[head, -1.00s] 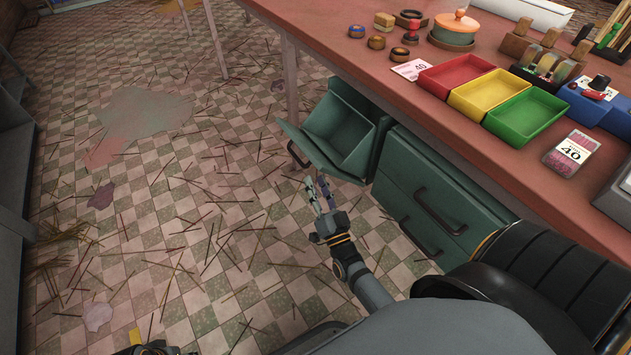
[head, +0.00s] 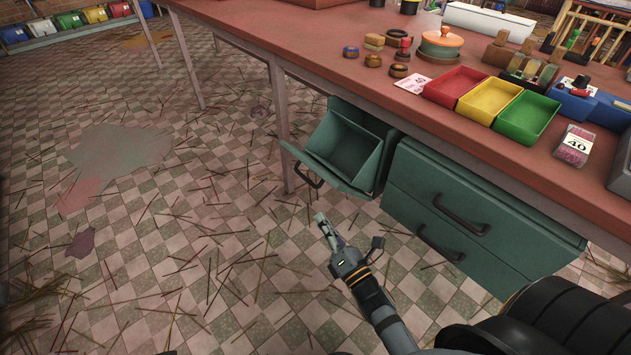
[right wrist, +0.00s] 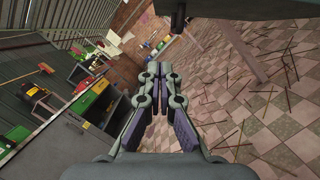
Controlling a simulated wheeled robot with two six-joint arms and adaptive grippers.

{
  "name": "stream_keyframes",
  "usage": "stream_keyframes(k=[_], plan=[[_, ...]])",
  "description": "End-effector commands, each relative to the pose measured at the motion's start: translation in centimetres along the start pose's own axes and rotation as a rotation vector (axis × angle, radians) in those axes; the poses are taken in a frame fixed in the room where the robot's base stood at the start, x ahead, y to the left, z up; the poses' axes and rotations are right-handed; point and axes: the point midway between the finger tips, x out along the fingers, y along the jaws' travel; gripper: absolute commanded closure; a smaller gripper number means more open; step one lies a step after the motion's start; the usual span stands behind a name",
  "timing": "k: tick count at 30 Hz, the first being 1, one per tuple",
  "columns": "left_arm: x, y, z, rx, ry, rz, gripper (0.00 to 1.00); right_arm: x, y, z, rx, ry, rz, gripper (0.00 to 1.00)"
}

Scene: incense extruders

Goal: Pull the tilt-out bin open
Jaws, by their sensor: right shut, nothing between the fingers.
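The green tilt-out bin (head: 343,150) under the table hangs tilted open, its front leaning outward to the left and its empty-looking inside showing. Its dark handle (head: 308,177) is on the lower front face. My right gripper (head: 322,219) is below and slightly right of the handle, apart from the bin, over the tiled floor. It is shut and empty; its fingers also show in the right wrist view (right wrist: 158,75). My left gripper is not clearly in view.
A green cabinet with two drawers (head: 470,205) stands right of the bin. The red table (head: 330,50) holds red, yellow and green trays (head: 490,100). Incense sticks litter the floor; colored bins (head: 70,22) line the far wall.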

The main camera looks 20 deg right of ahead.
Motion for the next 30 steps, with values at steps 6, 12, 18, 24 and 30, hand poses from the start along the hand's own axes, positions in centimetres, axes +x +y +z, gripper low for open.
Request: stream_keyframes(k=[6, 12, 18, 24, 30], plan=[[-0.1, 0.1, 0.2, -0.003, -0.008, 0.002, 0.60, 1.5, 0.1, 0.1, 0.003, -0.003, 0.002, 1.00], [-0.7, 0.0, 0.3, -0.004, -0.032, -0.004, 0.60, 5.6, 0.2, 0.2, 0.005, -0.005, 0.003, 1.00], [-1.3, -0.2, -0.1, -0.005, -0.047, -0.012, 0.60, 9.9, 0.2, 0.2, 0.005, -0.004, 0.003, 1.00], [-1.9, -0.7, -0.1, -0.005, -0.077, -0.028, 0.60, 10.8, 0.1, 2.9, 0.003, -0.001, 0.002, 1.00], [-1.1, -0.8, 0.0, -0.007, -0.082, -0.031, 0.60, 11.0, 0.0, 3.9, 0.007, -0.001, 0.001, 1.00]])
